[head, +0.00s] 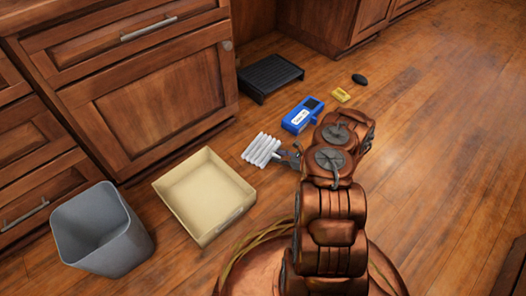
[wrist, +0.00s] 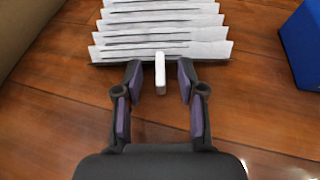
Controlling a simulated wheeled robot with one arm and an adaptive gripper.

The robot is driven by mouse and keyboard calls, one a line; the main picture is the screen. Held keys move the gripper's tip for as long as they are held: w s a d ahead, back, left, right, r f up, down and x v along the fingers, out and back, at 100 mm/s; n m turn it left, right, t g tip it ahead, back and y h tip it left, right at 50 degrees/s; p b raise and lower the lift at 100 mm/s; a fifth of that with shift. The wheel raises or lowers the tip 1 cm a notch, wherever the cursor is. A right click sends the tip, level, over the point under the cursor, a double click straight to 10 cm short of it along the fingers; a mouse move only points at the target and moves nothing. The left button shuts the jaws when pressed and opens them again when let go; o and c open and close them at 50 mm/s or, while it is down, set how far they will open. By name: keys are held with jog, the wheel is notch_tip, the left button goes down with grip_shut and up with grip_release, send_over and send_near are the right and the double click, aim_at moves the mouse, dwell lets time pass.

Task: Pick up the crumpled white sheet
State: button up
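No plainly crumpled sheet shows. The white thing near my gripper is a pleated, ribbed white piece (head: 262,150) lying on the wood floor, right of the cream box. In the wrist view the white ribbed piece (wrist: 163,22) shows several slats in a row with dark edging below. A small white tab (wrist: 160,73) sticks out from its near side. My gripper (wrist: 160,78) is open, its two dark fingers on either side of the tab, with a gap on each side. In the head view my gripper (head: 287,155) is beside the ribbed piece, partly hidden by my arm.
A cream open box (head: 239,213) and a grey bin (head: 140,246) stand at the left. A blue box (head: 302,115), a yellow block (head: 341,95), a black oval (head: 359,79) and a black ridged tray (head: 270,77) lie farther back. Wooden cabinets (head: 150,97) line the left; floor at right is clear.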

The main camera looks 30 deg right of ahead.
grip_shut()
